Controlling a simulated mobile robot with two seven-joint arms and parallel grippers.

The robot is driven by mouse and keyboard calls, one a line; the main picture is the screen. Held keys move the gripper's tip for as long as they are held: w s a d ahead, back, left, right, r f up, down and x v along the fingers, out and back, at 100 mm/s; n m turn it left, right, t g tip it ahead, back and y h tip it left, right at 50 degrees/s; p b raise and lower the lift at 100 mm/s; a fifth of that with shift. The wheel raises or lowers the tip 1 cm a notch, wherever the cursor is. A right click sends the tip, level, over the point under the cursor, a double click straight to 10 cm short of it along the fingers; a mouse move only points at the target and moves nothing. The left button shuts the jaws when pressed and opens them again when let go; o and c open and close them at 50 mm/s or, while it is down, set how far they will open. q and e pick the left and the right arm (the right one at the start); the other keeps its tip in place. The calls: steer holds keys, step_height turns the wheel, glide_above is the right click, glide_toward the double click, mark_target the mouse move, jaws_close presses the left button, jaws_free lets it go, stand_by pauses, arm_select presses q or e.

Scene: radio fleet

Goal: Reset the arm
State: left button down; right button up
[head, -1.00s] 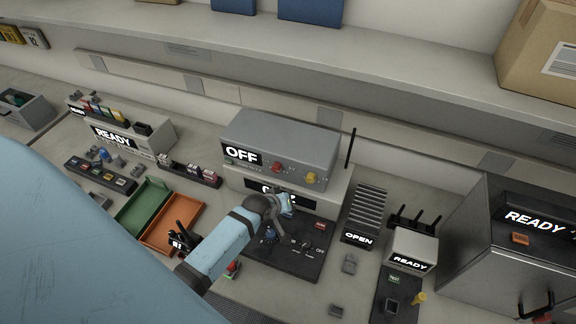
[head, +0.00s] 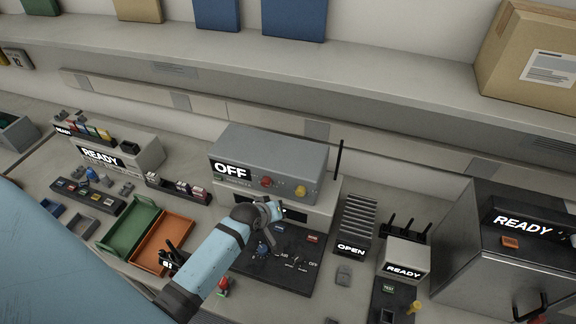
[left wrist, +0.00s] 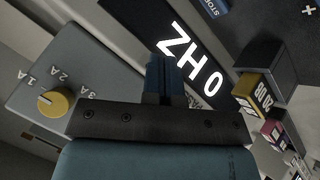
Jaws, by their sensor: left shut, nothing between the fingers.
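My left arm comes in from the lower left in the head view. Its gripper (head: 280,209) is in front of the pale unit (head: 322,197) under the grey box (head: 268,150) marked OFF, and hides part of that unit's display. In the left wrist view the fingers (left wrist: 167,62) are together and empty, over a dark display (left wrist: 140,22) with bright characters. A yellow knob (left wrist: 53,102) with markings 1A, 2A and 3A is left of the fingers. I cannot tell whether the fingertips touch the unit. My right gripper is not seen.
A black control panel (head: 290,262) lies below the pale unit. Green (head: 130,226) and orange (head: 163,241) trays are at left. A ribbed block (head: 357,222) marked OPEN, a router (head: 403,258) and a large dark cabinet (head: 480,255) are at right. A shelf (head: 300,65) runs behind.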

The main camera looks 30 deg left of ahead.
arm_select(q)
steer(key=s+d+m, duration=0.1)
steer(key=s, duration=0.2)
steer(key=s+d+f+m, duration=0.1)
steer(key=s+d+m, duration=0.1)
steer(key=s, duration=0.1)
steer(key=s+d+m, duration=0.2)
steer(key=s, duration=0.1)
steer(key=shift+f+t+h, duration=0.3)
steer(key=shift+t, duration=0.1)
steer(key=s+d+r+m+h, duration=0.1)
steer(key=s+d+m, duration=0.4)
steer(key=s, duration=0.4)
steer(key=shift+d+r+t, duration=0.25)
steer(key=shift+d+t, duration=0.15)
steer(key=shift+d, duration=0.3)
steer(key=shift+s, duration=0.1)
